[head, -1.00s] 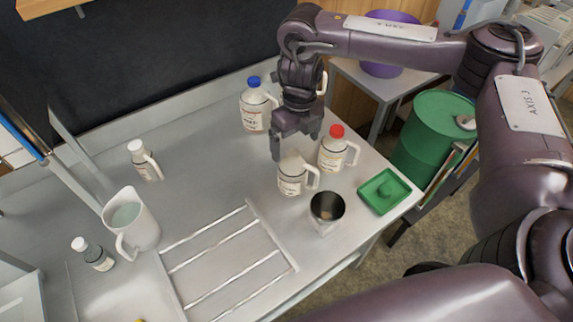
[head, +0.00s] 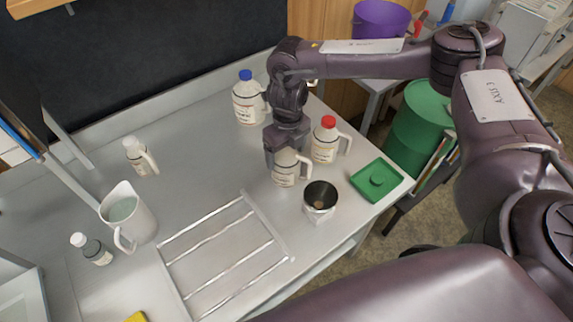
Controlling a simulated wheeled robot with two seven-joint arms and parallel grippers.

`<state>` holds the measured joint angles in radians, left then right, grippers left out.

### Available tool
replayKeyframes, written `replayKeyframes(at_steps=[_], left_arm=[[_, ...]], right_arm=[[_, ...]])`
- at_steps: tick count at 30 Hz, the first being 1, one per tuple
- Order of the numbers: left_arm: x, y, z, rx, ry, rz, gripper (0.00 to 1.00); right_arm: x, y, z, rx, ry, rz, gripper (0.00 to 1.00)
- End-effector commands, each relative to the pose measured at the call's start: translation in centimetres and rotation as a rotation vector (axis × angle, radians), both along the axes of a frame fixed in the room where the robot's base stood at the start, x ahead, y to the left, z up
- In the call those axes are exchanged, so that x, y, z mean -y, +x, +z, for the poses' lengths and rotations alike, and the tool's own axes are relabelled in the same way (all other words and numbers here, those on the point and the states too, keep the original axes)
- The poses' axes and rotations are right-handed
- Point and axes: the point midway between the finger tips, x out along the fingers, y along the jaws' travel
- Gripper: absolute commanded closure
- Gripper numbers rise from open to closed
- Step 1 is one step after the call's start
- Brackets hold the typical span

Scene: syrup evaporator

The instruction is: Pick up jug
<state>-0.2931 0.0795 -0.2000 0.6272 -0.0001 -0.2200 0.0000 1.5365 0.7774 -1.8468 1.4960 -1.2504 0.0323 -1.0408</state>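A small white labelled jug (head: 284,175) with a handle on its right stands on the grey counter. My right gripper (head: 287,152) points down at its top, with its fingers spread apart. The gripper hides the jug's top, and I cannot tell whether the fingers touch it. A red-capped jug (head: 325,143) stands just right of the gripper. A larger blue-capped jug (head: 247,104) stands behind to the left. An open white pitcher-like jug (head: 125,215) stands at the left. My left gripper is not in view.
A rack of bars (head: 222,250) lies at front. Small bottles (head: 138,158) (head: 90,249) stand left. The middle counter is clear.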

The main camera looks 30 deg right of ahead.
Motion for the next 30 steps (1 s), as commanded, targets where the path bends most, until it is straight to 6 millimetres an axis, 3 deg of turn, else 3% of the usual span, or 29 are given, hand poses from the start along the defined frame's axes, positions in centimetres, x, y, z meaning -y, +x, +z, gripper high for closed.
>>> replayKeyframes(at_steps=[1,10,22,26,30], left_arm=[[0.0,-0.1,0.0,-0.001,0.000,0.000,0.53],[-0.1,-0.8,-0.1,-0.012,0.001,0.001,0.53],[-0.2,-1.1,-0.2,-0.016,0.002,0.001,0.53],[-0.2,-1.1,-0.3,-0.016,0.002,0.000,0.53],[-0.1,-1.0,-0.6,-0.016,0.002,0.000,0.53]], right_arm=[[0.0,0.0,0.0,0.000,0.000,0.000,0.26],[0.0,0.0,0.0,0.000,0.000,0.000,0.64],[0.0,0.1,1.0,0.003,0.003,-0.001,0.64],[0.0,0.1,2.6,0.004,0.003,-0.001,0.64],[0.0,0.2,5.8,0.007,0.002,0.000,0.64]])
